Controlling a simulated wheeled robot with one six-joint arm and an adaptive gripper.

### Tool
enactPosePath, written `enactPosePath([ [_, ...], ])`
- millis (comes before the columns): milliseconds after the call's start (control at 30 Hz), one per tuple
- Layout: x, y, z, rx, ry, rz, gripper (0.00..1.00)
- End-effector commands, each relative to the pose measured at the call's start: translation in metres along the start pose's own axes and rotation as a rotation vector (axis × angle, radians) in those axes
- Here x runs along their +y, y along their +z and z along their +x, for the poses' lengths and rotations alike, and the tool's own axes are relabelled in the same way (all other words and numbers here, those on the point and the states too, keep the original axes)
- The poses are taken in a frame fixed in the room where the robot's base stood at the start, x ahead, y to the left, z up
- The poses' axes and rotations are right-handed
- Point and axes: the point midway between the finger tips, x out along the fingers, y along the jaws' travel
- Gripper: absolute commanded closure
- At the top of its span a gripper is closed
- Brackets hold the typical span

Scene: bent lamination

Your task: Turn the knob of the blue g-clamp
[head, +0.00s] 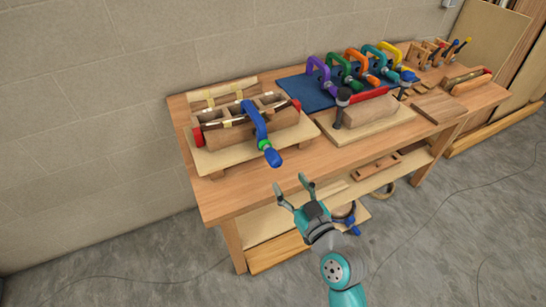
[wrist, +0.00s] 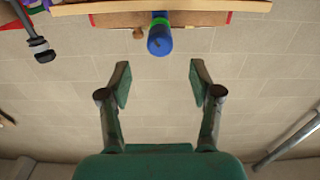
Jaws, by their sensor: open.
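The blue g-clamp (head: 259,128) is fitted over the bent wood lamination on its form, on a board at the left of the workbench. Its blue knob (head: 273,157) hangs at the front end, past a green part. In the wrist view the knob (wrist: 160,41) shows near the top middle, ahead of and between the finger lines. My gripper (head: 291,184) is open and empty, in front of the bench's front edge and apart from the knob. Its two fingers (wrist: 160,85) are spread wide in the wrist view.
A black-handled clamp (head: 342,101) stands on a second board to the right. Several coloured clamps stand on a blue mat (head: 310,96) behind. The workbench (head: 245,191) has a lower shelf with wood pieces. The air between gripper and knob is clear.

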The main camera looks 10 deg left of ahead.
Motion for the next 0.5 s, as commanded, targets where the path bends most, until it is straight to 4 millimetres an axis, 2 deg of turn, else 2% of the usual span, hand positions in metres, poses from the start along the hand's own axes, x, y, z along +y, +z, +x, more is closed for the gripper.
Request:
enactPosePath([
  [167,0.0,-0.001,0.019,0.001,-0.001,-0.004,0.36],
  [500,0.0,-0.001,0.077,0.001,-0.001,-0.002,0.36],
])
